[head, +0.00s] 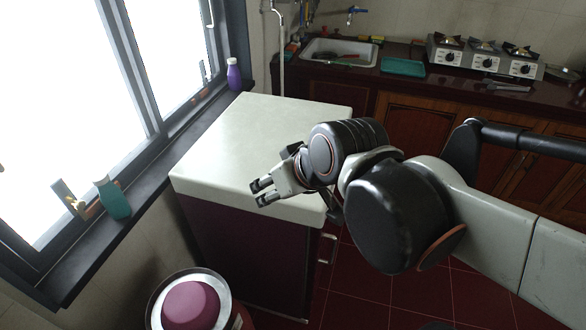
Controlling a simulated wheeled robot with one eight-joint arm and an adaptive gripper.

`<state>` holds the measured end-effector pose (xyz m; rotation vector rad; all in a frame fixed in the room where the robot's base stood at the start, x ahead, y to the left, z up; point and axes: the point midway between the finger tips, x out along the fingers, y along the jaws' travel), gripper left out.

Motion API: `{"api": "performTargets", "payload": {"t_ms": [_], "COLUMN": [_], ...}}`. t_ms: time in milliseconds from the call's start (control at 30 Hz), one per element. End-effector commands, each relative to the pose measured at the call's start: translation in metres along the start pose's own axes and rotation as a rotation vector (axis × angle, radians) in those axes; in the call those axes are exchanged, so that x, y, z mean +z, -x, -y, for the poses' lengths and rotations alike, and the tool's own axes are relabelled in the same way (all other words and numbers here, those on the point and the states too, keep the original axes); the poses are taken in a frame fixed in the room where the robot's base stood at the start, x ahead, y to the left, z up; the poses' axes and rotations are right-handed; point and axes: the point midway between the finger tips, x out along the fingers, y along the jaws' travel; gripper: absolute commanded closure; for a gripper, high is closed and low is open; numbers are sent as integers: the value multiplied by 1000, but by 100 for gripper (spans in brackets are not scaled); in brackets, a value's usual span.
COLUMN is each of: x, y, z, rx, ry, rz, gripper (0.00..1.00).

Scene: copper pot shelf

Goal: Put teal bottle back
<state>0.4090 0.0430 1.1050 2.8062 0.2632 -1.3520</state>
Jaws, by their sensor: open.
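The teal bottle (115,198) stands on the dark window sill at the left, close to the window frame. My gripper (259,193) is open and empty. It shows over the front part of the white cabinet top, to the right of the teal bottle and well apart from it. My arm reaches in from the right and hides part of the cabinet's right side.
A purple bottle (234,75) stands at the sill's far end. The white cabinet top (240,130) is bare. A round container (225,289) with a pink item stands in front. A sink (341,52), teal tray (403,67) and stove (487,58) line the back counter.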

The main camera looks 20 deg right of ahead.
Motion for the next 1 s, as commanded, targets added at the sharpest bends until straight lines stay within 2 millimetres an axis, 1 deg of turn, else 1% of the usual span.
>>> {"api": "performTargets", "payload": {"t_ms": [33, 100, 200, 267, 367, 1000], "x": [12, 25, 36, 40, 42, 42], "y": [8, 16, 23, 26, 27, 27], "z": [-10, -20, -31, -34, -37, -36], "rx": [36, 78, 121, 135, 145, 144], "ry": [-22, -50, -76, -86, -93, -92], "rz": [15, 31, 45, 50, 53, 52], "gripper": [44, 44, 44, 44, 44, 44]}}
